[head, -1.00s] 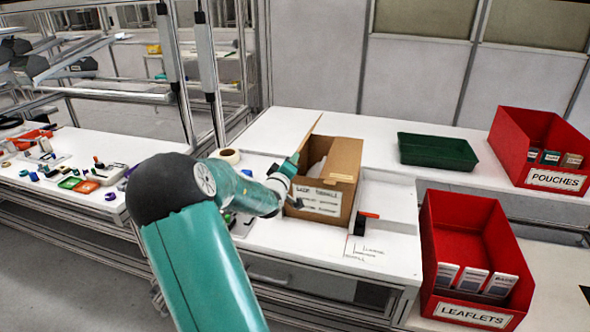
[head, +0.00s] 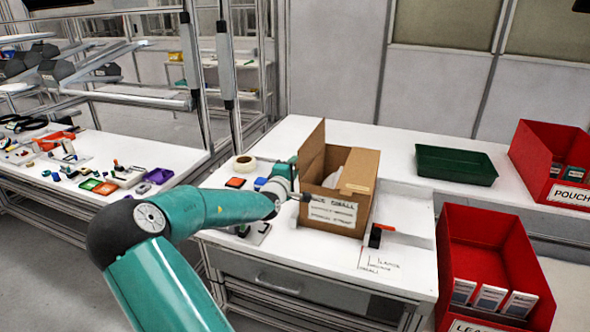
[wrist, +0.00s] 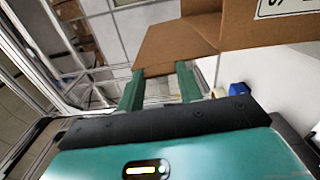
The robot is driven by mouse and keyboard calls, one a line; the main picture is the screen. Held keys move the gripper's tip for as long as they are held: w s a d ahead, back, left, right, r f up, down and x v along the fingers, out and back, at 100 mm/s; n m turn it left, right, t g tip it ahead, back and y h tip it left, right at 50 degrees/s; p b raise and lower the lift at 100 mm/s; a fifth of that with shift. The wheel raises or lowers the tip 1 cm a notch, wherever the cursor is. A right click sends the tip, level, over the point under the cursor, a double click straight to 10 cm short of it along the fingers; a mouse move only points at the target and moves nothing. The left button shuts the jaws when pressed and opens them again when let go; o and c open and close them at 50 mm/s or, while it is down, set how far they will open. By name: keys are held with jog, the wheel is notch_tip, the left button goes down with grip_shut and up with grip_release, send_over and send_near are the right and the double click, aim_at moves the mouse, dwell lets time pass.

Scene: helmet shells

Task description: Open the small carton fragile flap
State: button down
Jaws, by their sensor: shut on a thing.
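The brown carton (head: 337,207) stands upright on the white bench, with a handwritten label on its front and its top partly open. Its left flap (head: 313,150) stands up steeply. Something pale shows inside. A brown flap (wrist: 172,45) also shows in the wrist view, reaching between my green fingers. My gripper (wrist: 160,73) is shut on that flap's edge. In the head view, my gripper (head: 292,168) is at the carton's left side, its fingertips partly hidden. A "fragile" mark is not readable.
A green tray (head: 455,165) is behind right of the carton. A red leaflets bin (head: 492,245) and a red pouches bin (head: 550,145) stand to the right. A tape roll (head: 245,162) and small blocks lie left. A black-and-red tool (head: 378,236) lies close to the carton's right.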

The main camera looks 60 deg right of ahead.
dwell(0.3)
jog(key=c, duration=0.9)
grip_release()
jog(key=shift+a, duration=0.15)
jog(key=a, duration=0.4)
jog(key=s+a, duration=0.1)
jog(key=a, duration=0.4)
jog(key=s+a, duration=0.1)
jog(key=a, duration=0.3)
jog(key=shift+a, duration=0.2)
